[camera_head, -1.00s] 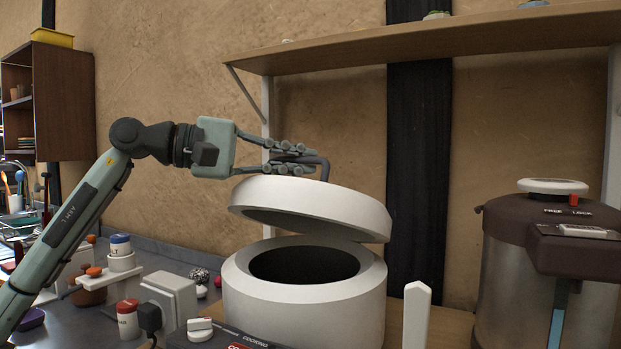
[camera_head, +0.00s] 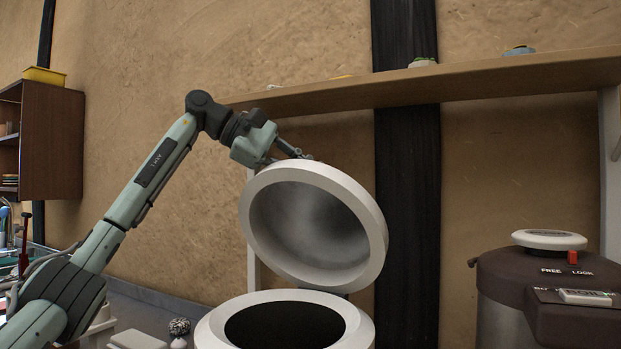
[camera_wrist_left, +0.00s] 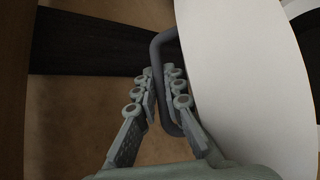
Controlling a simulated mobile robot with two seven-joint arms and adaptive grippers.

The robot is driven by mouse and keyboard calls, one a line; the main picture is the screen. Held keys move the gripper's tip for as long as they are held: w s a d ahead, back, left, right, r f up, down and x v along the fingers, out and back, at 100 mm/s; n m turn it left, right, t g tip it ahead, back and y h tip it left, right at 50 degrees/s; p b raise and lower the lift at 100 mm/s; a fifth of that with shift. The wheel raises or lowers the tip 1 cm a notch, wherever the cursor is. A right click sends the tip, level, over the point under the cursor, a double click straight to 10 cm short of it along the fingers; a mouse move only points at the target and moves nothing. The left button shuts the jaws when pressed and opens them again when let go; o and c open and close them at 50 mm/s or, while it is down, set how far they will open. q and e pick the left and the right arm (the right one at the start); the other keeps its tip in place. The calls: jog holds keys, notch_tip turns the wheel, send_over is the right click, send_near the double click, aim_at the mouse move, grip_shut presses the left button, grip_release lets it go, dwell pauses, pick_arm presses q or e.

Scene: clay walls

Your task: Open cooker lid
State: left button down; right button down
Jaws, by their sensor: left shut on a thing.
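The white cooker (camera_head: 212,330) stands at the bottom middle of the head view, its dark round opening uncovered. Its lid (camera_head: 376,225) is raised steeply on its far side, with the grey hollow underside facing me. My left gripper (camera_head: 300,156) is at the lid's upper edge, partly hidden behind it. In the left wrist view, the left gripper (camera_wrist_left: 160,88) is shut on the dark bent lid handle (camera_wrist_left: 158,50), beside the white lid top (camera_wrist_left: 245,80). My right gripper is not in view.
A wooden shelf (camera_head: 480,84) runs above and behind the lid, close to my left wrist. A brown and steel dispenser (camera_head: 510,270) stands to the right. A brown cabinet (camera_head: 52,145) hangs at far left. Small items lie on the counter at lower left.

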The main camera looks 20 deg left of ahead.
pick_arm(q)
jog(key=shift+w+r, duration=0.25)
jog(key=shift+w, duration=0.2)
jog(key=c, duration=1.9)
grip_release()
jog(key=shift+f, duration=0.1)
